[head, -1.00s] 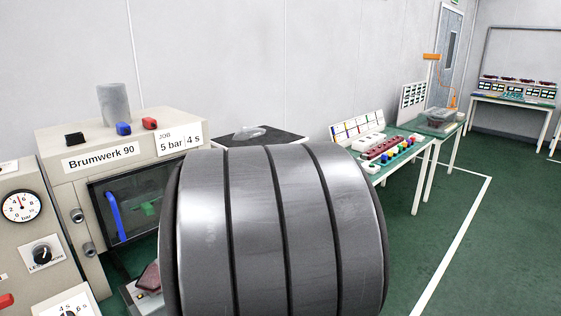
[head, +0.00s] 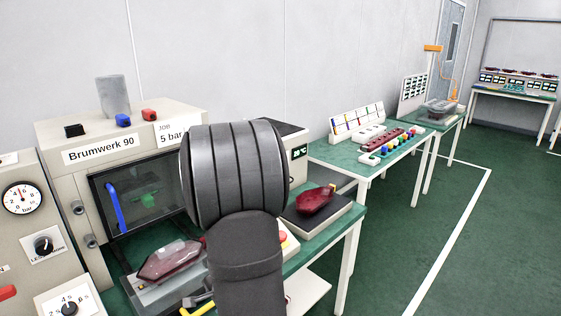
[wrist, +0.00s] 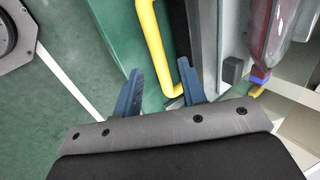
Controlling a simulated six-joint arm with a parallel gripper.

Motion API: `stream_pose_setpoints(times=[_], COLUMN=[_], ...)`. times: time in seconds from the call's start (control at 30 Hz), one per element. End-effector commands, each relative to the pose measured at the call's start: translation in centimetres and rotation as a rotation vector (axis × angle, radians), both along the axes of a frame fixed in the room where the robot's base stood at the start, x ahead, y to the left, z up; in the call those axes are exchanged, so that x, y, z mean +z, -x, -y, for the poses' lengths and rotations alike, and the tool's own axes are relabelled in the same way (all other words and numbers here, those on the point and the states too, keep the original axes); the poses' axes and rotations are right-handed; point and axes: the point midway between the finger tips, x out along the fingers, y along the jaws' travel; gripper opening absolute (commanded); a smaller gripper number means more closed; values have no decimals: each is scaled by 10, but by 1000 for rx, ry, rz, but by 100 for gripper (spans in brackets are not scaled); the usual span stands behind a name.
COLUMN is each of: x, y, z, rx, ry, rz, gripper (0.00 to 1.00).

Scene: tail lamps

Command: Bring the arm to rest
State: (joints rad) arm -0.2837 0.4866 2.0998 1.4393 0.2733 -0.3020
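In the head view my dark grey arm stands in the middle, in front of the Brumwerk 90 machine (head: 70,185), and my gripper's fingers are not visible there. A red and clear tail lamp (head: 170,262) lies on a grey fixture left of my arm, and its edge shows in the wrist view (wrist: 268,32).
Another red lamp (head: 314,200) lies on a dark plate on the green-topped table (head: 345,222) to the right. A red button (head: 283,237) sits close beside my arm. A bench with coloured parts (head: 350,152) stands further back. The green floor at right is clear.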

Motion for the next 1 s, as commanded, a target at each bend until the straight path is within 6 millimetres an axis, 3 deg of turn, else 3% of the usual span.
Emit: stream_pose_setpoints(times=[0.27, 0.53, 1.0], x=[-21, -20, -20], y=[-9, -20, -17], z=[-10, -21, -17], rx=[1, 1, -2], ry=[0, 0, -1], rz=[-1, 0, 0], gripper=[38, 38, 38])
